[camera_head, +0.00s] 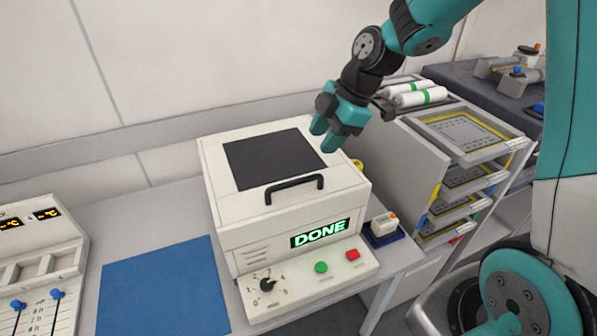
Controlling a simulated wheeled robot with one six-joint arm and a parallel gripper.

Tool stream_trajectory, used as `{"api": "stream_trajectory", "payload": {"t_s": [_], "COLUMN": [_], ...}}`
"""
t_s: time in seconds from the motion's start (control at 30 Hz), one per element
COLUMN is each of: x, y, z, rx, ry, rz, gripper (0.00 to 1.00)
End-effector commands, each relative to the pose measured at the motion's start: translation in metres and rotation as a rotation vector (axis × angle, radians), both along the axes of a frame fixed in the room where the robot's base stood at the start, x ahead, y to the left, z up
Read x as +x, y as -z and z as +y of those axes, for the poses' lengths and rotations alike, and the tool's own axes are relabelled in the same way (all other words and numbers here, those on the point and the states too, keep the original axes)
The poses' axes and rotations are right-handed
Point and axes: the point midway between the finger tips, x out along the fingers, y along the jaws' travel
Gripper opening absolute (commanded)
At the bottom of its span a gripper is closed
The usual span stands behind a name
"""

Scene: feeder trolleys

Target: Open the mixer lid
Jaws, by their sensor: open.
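The mixer (235,228) is a white box on the table. Its lid (228,196) has a dark square panel (274,158) on top and looks closed. A black bar handle (294,188) stands at the lid's front edge. The display (319,233) on the mixer's front reads "DONE" in green. My gripper (325,142) is open and empty. In the picture it is above the lid's right rear part, up and to the right of the handle and apart from it. Its exact height above the lid is hard to tell.
The mixer's front has a black knob (267,285), a green button (320,267) and a red button (352,255). A small container (384,224) stands on a blue base at right. A trolley with trays (466,133) is beyond. A blue mat (162,290) lies left, near a slider panel (38,262).

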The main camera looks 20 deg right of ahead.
Motion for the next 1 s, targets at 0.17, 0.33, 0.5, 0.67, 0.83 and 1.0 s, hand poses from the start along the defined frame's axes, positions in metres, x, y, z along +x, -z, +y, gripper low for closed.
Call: {"api": "stream_trajectory", "payload": {"t_s": [0.17,0.33,0.5,0.67,0.83,1.0], "x": [0.006,0.013,0.019,0.021,0.022,0.022], "y": [0.037,0.071,0.095,0.108,0.111,0.111], "z": [0.017,0.031,0.041,0.046,0.047,0.047], "rx": [0.001,-0.001,0.001,0.0,0.0,0.0], "ry": [-0.002,-0.003,-0.001,0.0,0.0,0.0], "rz": [0.008,0.006,0.003,0.001,0.0,-0.001], "gripper": [0.42,0.42,0.42,0.42,0.42,0.4]}}
